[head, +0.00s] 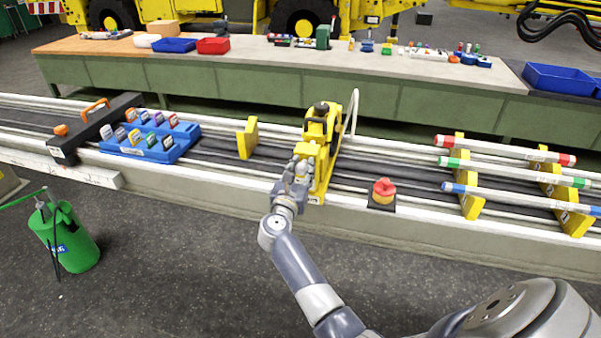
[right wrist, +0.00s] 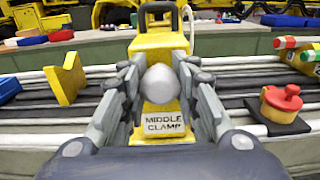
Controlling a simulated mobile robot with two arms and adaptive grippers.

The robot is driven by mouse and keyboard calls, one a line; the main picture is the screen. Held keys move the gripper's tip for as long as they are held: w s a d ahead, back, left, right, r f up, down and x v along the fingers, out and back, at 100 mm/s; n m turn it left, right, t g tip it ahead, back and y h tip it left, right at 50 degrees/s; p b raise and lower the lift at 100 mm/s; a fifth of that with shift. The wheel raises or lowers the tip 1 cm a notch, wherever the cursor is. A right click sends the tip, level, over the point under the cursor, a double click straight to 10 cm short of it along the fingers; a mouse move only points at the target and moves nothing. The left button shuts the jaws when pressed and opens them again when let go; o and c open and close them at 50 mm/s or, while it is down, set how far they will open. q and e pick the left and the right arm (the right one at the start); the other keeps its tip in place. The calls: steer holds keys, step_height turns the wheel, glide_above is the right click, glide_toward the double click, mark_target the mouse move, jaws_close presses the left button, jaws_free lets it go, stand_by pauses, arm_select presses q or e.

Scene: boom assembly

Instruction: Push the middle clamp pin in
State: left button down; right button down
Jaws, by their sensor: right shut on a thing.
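The middle clamp is a yellow block (head: 318,130) with a black top, standing on the rails in the middle of the head view. Its label (right wrist: 163,124) reads "MIDDLE CLAMP" in the right wrist view. The clamp pin shows as a rounded grey end (right wrist: 160,84) on the clamp's near face, above the label. My right gripper (head: 301,168) is at the clamp's near side, its fingers on both sides of the pin and shut on it. The pin's shaft is hidden, so I cannot tell how deep it sits. My left gripper is not in view.
A red button on a yellow base (head: 383,192) sits right of the clamp. A yellow bracket (head: 247,138) and a blue rack with several coloured tags (head: 150,148) stand left. Coloured-tip rods (head: 505,147) rest on yellow supports at the right. A long bench (head: 250,85) lies behind.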

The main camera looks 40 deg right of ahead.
steer(key=c, duration=1.5)
jaws_free()
steer(key=shift+d+r, duration=0.1)
steer(key=shift+r, duration=0.05)
steer(key=o, duration=0.3)
steer(key=shift+w, duration=0.1)
steer(key=shift+w+d+f, duration=0.1)
steer(key=shift+f, duration=0.1)
steer(key=shift+a, duration=0.2)
steer(key=v, duration=0.7)
steer(key=shift+s, duration=0.25)
